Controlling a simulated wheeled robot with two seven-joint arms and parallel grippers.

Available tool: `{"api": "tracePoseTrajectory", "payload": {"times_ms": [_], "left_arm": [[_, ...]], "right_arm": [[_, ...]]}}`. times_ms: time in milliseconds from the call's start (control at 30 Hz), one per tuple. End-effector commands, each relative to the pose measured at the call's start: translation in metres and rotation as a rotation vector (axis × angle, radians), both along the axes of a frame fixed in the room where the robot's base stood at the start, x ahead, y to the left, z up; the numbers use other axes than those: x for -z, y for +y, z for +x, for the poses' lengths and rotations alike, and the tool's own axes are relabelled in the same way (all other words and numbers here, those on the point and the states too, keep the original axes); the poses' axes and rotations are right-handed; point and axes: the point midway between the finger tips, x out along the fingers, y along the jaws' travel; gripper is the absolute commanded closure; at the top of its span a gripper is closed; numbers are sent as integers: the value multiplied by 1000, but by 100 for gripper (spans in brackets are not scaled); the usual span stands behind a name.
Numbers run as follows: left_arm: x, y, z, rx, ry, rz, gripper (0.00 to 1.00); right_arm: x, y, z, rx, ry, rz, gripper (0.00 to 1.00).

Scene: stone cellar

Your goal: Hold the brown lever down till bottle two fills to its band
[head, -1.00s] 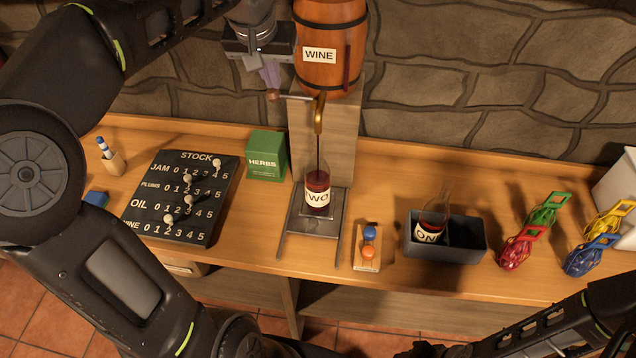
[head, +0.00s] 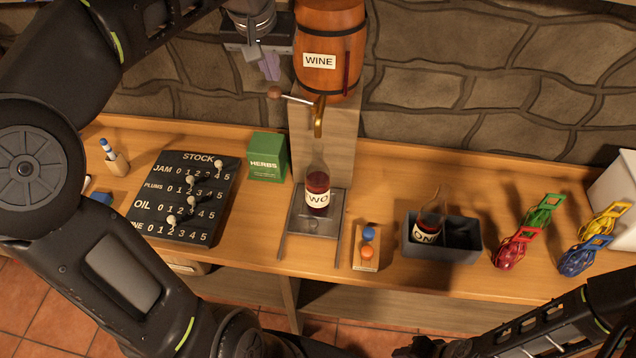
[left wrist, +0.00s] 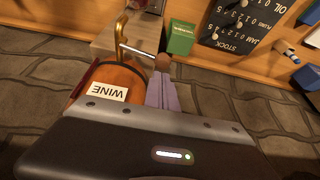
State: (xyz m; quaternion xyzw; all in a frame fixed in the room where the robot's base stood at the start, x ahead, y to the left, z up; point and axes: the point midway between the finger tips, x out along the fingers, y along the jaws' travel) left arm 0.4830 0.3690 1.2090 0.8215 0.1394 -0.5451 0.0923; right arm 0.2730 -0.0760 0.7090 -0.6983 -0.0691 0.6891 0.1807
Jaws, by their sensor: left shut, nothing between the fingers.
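The brown lever knob (head: 275,92) sits on a metal rod at the tap (head: 319,118) below the wine barrel; the rod slopes up toward the knob. Bottle two (head: 317,192) stands upright under the tap, dark wine reaching above its label. I cannot make out the band. No stream shows between tap and bottle. My left gripper (head: 269,68) is shut and empty just above the knob, apart from it. In the left wrist view its purple fingers (left wrist: 162,92) point toward the knob (left wrist: 163,62). My right gripper is not in view.
The wine barrel (head: 330,50) is close to the right of my left gripper. A green herbs box (head: 267,157) and a stock board (head: 185,195) stand left of the bottle. Bottle one (head: 428,232) leans in a grey bin (head: 465,258).

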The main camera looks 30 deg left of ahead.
Motion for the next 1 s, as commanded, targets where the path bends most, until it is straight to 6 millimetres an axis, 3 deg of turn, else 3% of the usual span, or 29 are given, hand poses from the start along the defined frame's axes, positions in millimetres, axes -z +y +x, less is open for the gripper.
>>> {"api": "tracePoseTrajectory", "payload": {"times_ms": [167, 433, 700, 1000], "left_arm": [[-4, 0, 0, 0, -1, 0, 100], [-32, 0, 0, 0, -1, 0, 100], [-49, 0, 0, 1, -2, 0, 100], [-50, 0, 0, 0, -1, -1, 100]], "right_arm": [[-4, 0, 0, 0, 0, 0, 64], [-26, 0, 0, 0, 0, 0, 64], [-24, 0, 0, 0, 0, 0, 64], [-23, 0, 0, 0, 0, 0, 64]]}}
